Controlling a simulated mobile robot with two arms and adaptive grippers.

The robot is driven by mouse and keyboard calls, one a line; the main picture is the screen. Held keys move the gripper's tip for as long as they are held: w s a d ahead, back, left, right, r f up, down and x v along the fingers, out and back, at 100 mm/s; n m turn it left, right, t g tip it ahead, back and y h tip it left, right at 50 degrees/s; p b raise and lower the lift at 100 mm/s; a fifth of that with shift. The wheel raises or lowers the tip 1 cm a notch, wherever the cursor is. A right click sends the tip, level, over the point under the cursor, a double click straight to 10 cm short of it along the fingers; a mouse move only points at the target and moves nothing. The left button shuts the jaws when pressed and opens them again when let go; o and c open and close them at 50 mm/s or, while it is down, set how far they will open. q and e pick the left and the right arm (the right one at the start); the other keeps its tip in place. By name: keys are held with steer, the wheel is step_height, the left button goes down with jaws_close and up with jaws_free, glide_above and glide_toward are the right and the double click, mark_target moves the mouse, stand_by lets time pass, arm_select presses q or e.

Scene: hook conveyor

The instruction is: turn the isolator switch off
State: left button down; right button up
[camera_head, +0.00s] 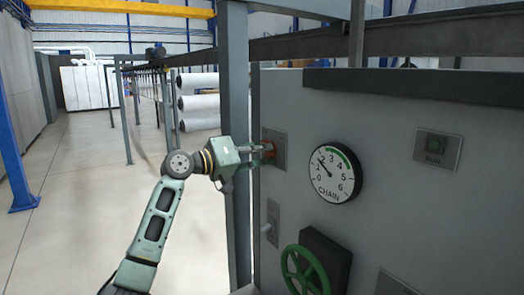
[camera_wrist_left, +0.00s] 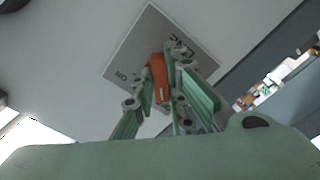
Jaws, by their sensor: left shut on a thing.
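The isolator switch has an orange-red handle (camera_wrist_left: 158,75) on a grey label plate (camera_wrist_left: 135,50). In the head view its plate (camera_head: 280,138) is at the upper left of the grey control panel, with the red handle (camera_head: 269,149) partly hidden by my fingers. My left gripper (camera_head: 262,153) reaches it from the left. In the left wrist view its fingers (camera_wrist_left: 157,92) are shut on the handle, one on each side. The plate's lettering is tilted; "ON" shows at its left corner. My right gripper is in neither view.
A round CHAIN gauge (camera_head: 334,174) is right of the switch. Below are a green handwheel (camera_head: 304,272) and a small plate with a light handle (camera_head: 272,222). A RUN button plate (camera_head: 437,150) is far right. A grey post (camera_head: 235,90) stands close behind my left wrist.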

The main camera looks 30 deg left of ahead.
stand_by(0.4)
arm_select(q)
steer(key=c, duration=1.8)
jaws_free()
steer(key=shift+o, duration=0.2)
steer(key=v, duration=1.2)
steer(key=shift+f, duration=0.1)
